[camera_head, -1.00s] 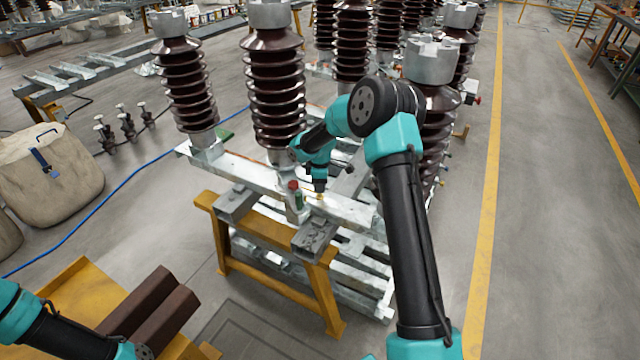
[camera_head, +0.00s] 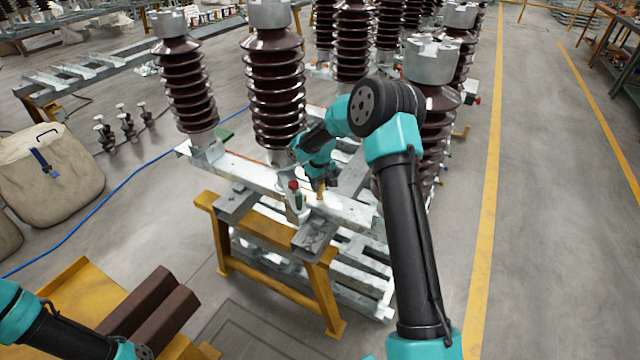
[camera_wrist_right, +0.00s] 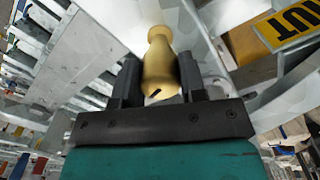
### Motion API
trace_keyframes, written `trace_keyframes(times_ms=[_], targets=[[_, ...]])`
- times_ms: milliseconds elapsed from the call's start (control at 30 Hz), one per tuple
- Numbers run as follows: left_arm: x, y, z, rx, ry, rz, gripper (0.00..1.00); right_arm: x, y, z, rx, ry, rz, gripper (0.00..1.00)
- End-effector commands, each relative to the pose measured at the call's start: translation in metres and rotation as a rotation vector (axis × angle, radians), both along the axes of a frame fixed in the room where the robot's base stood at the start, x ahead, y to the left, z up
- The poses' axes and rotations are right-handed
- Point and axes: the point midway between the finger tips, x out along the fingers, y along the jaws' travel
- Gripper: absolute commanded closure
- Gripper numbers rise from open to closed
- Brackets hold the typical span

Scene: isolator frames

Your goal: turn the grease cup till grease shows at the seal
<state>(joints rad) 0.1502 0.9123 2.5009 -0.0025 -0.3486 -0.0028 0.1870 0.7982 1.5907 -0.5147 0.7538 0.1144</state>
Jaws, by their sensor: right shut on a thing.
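The grease cup (camera_wrist_right: 161,65) is a brass, waisted piece with a dark slot mark on its lower side. It fills the space between the two dark fingers of my right gripper (camera_wrist_right: 159,78) in the right wrist view, and the gripper is shut on it. In the head view, my right gripper (camera_head: 319,182) is low over the galvanised beam, with the small brass cup (camera_head: 320,192) at its tip. I cannot make out the seal or any grease.
A small green bottle with a red cap (camera_head: 295,195) stands close left of the cup. The galvanised beam (camera_head: 245,170) rests on a yellow trestle (camera_head: 275,240). Tall brown ribbed insulators (camera_head: 275,90) rise close behind.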

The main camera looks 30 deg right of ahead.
Motion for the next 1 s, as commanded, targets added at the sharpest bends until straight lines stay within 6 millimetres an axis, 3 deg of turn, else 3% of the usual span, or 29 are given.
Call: trace_keyframes(times_ms=[600,1000], targets=[[0.0,0.0,0.0,0.0,0.0,0.0,0.36,0.0001,-0.0001,0.0005,0.0,0.0,-0.548,0.86],[0.0,0.0,0.0,0.0,0.0,0.0,0.36,0.0001,-0.0001,0.0005,0.0,-0.001,-0.697,0.86]])
